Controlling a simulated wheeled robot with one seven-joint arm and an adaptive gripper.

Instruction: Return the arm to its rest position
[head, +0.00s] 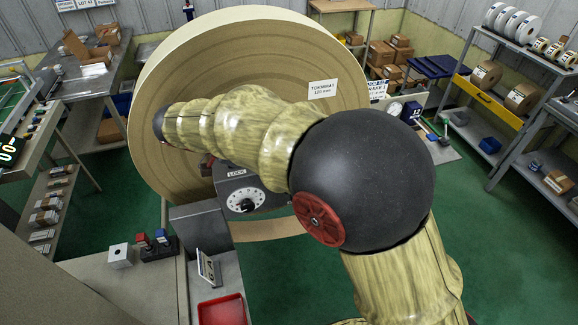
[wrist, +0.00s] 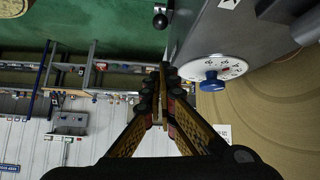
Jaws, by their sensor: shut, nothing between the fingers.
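My arm (head: 235,128) has pale yellow-brown, wrapped-looking links and a large black joint with a red cap. It reaches across the head view from the lower right to the upper left, in front of the big tan roll (head: 310,50). My gripper is not seen in the head view. In the wrist view my gripper (wrist: 162,72) is shut, with its fingers together and nothing between them. A white dial with a blue knob (wrist: 211,82) on a grey machine is to the right of the fingertips. The wrist picture looks turned, with shelving and wall toward the bottom.
The grey machine box with a "LOCK" label and dial (head: 240,198) stands below the arm. A red tray (head: 222,310) and a small panel are in front. Shelves (head: 515,90) stand at right, a grey table (head: 90,80) at left. Green floor (head: 300,275) is open at lower centre.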

